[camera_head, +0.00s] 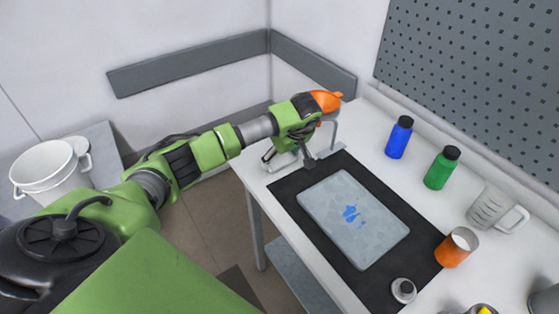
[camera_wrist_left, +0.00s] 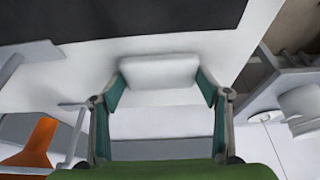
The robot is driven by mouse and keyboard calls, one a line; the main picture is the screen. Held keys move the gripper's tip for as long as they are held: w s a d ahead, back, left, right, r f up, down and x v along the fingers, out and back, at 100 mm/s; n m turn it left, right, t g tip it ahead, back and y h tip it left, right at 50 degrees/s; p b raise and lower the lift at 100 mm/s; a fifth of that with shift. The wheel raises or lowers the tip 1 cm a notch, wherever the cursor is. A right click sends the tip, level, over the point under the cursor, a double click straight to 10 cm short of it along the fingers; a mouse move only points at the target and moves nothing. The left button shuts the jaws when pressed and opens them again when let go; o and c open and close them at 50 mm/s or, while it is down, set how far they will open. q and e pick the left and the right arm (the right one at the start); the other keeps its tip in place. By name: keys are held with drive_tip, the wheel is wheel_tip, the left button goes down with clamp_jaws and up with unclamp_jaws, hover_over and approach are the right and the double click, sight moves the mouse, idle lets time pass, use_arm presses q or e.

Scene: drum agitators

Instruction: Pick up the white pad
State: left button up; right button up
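The white pad (camera_wrist_left: 160,72) is a small rounded white block on the white table, in the middle of the left wrist view. My left gripper (camera_wrist_left: 160,84) is spread wide, with one teal-lined fingertip at each side of the pad's near end. I cannot tell whether the fingertips touch it. In the head view my left gripper (camera_head: 290,158) points down at the table's far left corner, beside the black mat. The pad cannot be made out clearly there behind the gripper. My right gripper is in neither view.
A black mat (camera_head: 287,191) with a pale blue-stained tray (camera_head: 330,200) covers the table's middle. A grey perforated panel (camera_head: 480,80) rises behind.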

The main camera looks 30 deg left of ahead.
use_arm(q)
drive_tip(key=shift+r, duration=0.1)
drive_tip(key=shift+w+r+b, duration=0.1)
drive_tip(key=shift+r+b, duration=0.4)
drive_tip(key=shift+b, duration=0.05)
drive_tip(key=s+d+r+b, duration=0.2)
drive_tip(key=s+r+b, duration=0.1)
drive_tip(key=s+r, duration=0.8)
drive_tip(key=s, duration=0.3)
drive_tip(key=shift+d+r, duration=0.3)
drive_tip(key=shift+r, duration=0.1)
drive_tip(key=shift+o, duration=0.3)
drive_tip(key=shift+c, duration=0.9)
drive_tip(key=shift+c, duration=0.2)
